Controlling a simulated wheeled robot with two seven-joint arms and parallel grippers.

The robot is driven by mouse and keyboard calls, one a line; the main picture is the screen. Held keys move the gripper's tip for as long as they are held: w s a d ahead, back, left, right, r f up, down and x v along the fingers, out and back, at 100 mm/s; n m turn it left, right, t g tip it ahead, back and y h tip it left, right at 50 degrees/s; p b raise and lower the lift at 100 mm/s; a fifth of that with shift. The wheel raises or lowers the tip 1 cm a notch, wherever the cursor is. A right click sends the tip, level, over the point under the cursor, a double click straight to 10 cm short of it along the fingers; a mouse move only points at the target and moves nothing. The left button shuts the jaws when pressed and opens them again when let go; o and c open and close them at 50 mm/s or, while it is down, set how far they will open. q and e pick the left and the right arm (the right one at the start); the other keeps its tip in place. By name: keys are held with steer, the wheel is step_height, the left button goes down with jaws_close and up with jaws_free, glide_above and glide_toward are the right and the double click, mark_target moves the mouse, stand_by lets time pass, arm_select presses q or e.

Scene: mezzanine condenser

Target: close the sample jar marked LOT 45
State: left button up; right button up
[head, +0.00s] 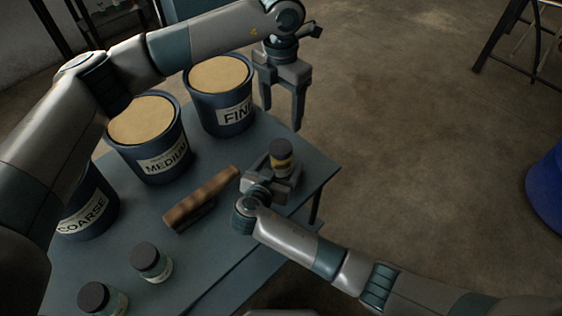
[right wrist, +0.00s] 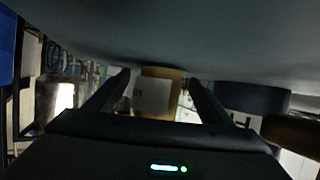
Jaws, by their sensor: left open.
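A sample jar (head: 282,160) with a dark lid on top and a yellowish band stands upright near the table's right corner. Its lot number is not readable. My right gripper (head: 274,181) has its fingers on both sides of this jar, low on its body; in the right wrist view the jar (right wrist: 155,94) fills the space between the fingertips, its label pale and yellow. My left gripper (head: 284,118) is open and empty, pointing down, above and beyond the jar. Two more dark-lidded jars, one (head: 152,263) and another (head: 103,299), stand at the near left, their labels unreadable.
Buckets marked COARSE (head: 90,212), MEDIUM (head: 152,145) and FINE (head: 221,100) line the table's far left side. A brown wooden-handled tool (head: 201,197) lies mid-table (head: 146,208). A blue drum (head: 548,190) stands on the floor at right.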

stand_by(0.3)
steer(key=b+v, duration=0.1)
steer(key=v, duration=1.6)
steer(key=shift+s+a+r, duration=0.15)
steer(key=shift+r, duration=0.1)
